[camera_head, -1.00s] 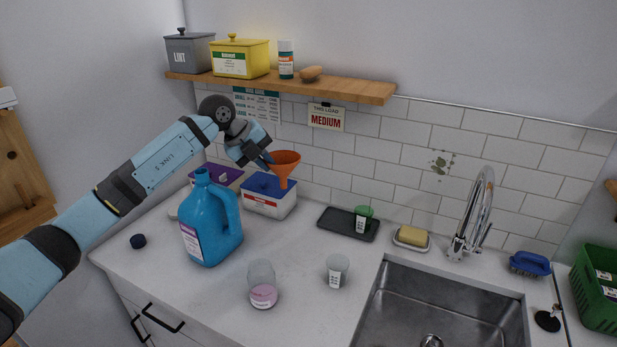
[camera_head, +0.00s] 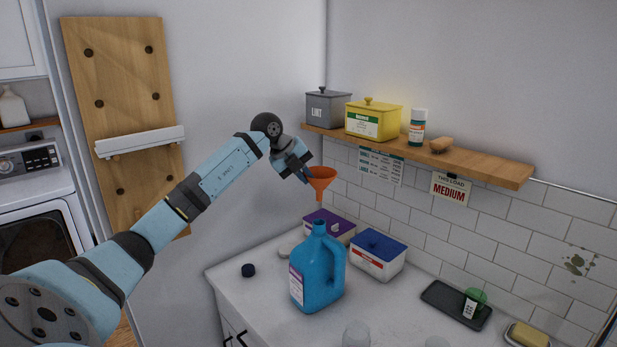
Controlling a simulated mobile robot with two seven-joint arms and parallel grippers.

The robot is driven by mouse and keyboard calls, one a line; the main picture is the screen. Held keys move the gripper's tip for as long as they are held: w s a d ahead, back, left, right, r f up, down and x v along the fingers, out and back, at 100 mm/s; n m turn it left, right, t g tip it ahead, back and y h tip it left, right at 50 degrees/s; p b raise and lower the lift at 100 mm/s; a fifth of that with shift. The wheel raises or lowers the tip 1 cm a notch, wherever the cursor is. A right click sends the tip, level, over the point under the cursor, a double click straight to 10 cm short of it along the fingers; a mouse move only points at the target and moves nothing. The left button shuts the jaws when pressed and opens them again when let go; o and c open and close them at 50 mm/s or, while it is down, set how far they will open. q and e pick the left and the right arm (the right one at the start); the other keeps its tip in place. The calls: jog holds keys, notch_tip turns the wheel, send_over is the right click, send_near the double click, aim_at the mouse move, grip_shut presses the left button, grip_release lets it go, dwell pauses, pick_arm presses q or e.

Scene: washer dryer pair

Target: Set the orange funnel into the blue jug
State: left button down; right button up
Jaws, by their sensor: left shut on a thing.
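The orange funnel (camera_head: 321,180) is held by my left gripper (camera_head: 307,176), which is shut on its left side. The funnel is upright, with its spout pointing down. The blue jug (camera_head: 317,273) stands on the counter with its handle on the right and a label on its left face. In the picture the funnel's spout is just above the jug's neck (camera_head: 319,228), with a small gap; how far apart they are in depth I cannot tell. My right gripper is not in view.
A purple-lidded box (camera_head: 342,232) and a blue-lidded box (camera_head: 390,259) stand behind the jug. A wooden shelf (camera_head: 480,167) with containers is above right. Clear cups (camera_head: 356,334) are at the front edge.

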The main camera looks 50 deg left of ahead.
pick_arm(q)
jog(key=shift+f+b, duration=1.75)
jog(key=shift+f, duration=1.2)
jog(key=shift+f+b, duration=1.1)
jog(key=shift+f, duration=1.15)
jog(key=c, duration=1.2)
grip_release()
jog(key=shift+o, duration=0.2)
